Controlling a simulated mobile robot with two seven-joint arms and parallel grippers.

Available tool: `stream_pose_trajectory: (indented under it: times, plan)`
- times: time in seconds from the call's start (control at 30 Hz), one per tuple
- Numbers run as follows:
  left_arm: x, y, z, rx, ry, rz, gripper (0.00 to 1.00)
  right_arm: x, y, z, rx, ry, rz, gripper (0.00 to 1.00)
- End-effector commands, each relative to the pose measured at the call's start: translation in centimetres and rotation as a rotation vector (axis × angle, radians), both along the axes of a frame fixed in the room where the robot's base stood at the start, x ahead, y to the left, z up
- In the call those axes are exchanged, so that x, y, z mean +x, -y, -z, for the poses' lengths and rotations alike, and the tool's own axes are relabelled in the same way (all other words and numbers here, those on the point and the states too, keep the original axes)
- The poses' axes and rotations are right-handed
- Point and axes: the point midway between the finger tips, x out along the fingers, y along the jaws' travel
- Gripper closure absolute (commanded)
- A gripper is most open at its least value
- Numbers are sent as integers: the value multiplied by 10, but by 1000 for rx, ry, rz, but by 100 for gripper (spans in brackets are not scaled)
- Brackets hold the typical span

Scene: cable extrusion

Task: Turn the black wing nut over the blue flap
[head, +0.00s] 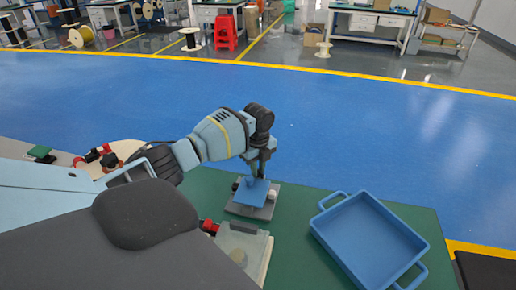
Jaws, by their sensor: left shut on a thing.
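The blue flap (252,192) lies on a small grey base block (250,211) on the green table. My left gripper (258,174) points down at the flap's far edge. Its fingers are closed there on a small thing that they hide, which looks to be the black wing nut. The nut itself cannot be made out. My right gripper is not in view.
A blue tray with handles (368,240) stands to the right of the base block. A grey fixture with a red part (242,250) is at the near side. Green table (297,207) lies bare between block and tray.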

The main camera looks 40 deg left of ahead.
Motion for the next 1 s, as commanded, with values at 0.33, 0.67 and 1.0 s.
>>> stream_pose_trajectory:
  times: [0.33,0.67,1.0]
  plan:
    - [0,0,1,0,-2,329,100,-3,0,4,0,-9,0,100]
    - [-1,0,2,-1,-2,626,100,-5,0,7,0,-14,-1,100]
    - [-1,1,2,-1,-3,836,100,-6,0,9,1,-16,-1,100]
